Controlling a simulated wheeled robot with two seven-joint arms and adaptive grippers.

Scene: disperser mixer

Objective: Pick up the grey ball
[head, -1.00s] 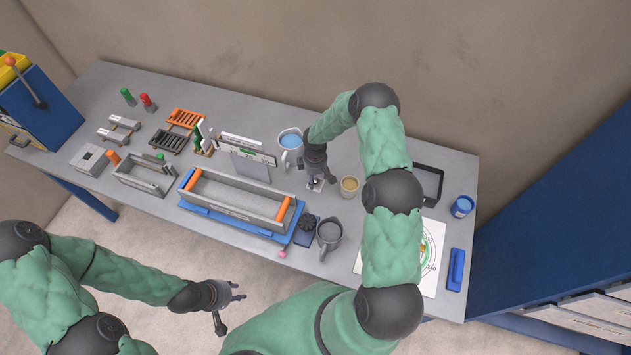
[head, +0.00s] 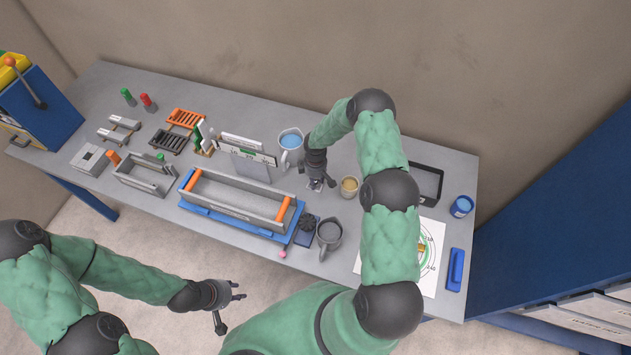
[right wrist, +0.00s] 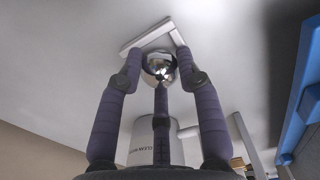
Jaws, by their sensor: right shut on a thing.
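The grey ball (right wrist: 158,66) shows in the right wrist view as a shiny metallic sphere between the fingers of my right gripper (right wrist: 158,78). The fingers are shut on it, and a pale angular bracket lies just beyond it. In the head view my right gripper (head: 316,183) points down at the table between the blue-filled jug and the tan cup; the ball is hidden there. My left gripper (head: 236,291) hangs off the table's front edge with its fingers apart, open and empty.
A jug with blue liquid (head: 290,141) stands behind left of my right gripper. A tan cup (head: 349,186) is close on its right. A grey pitcher (head: 328,234) and a long grey trough (head: 190,182) on a blue base stand nearer. A black tray (head: 440,185) lies right.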

